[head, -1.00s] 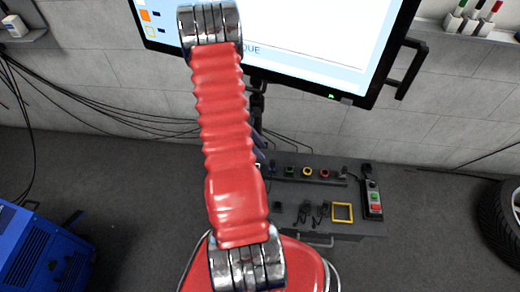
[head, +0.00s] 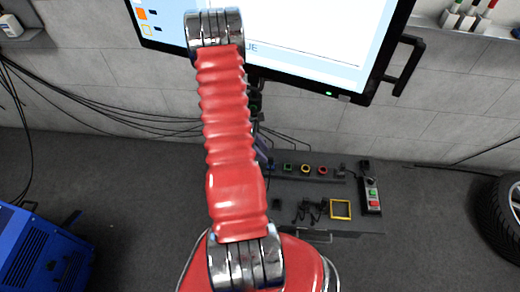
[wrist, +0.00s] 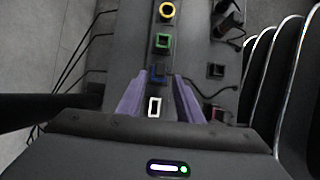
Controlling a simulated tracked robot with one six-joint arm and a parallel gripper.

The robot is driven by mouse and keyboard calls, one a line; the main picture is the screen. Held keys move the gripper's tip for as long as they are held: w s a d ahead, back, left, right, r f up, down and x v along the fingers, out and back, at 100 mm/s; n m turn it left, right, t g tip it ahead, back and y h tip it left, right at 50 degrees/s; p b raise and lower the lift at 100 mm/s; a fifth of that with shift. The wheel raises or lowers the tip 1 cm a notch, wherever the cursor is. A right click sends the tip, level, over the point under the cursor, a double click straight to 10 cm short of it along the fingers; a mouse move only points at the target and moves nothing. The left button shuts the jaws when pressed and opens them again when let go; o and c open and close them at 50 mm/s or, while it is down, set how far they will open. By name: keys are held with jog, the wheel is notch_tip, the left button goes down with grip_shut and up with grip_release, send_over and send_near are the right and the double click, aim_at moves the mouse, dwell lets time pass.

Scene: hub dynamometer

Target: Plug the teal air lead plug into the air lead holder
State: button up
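In the wrist view my gripper (wrist: 160,98) shows two purple fingers, spread apart with nothing visibly held between them. Through the gap I see a blue-rimmed socket (wrist: 158,73) and a white-rimmed rectangular one (wrist: 155,107) on the dark bench panel (wrist: 128,60). A green-rimmed socket (wrist: 162,41) and a yellow ring socket (wrist: 167,11) lie farther along the row. I cannot make out the teal air lead plug or tell which fitting is its holder. In the head view my red arm hides most of the gripper.
In the head view the bench (head: 290,218) carries dark cabled leads (head: 310,210), a yellow square frame (head: 340,209) and a button box (head: 371,195). A monitor (head: 345,97) hangs above. A blue machine (head: 42,250) stands left, a tyre (head: 505,220) right.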

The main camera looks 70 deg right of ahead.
aim_at(269, 158)
jog(key=shift+x, duration=2.75)
jog(key=shift+c, duration=0.5)
grip_shut()
jog(key=shift+r, duration=0.5)
jog(key=shift+r, duration=0.35)
jog(key=shift+r, duration=0.35)
jog(key=shift+r, duration=0.35)
jog(key=shift+r, duration=0.35)
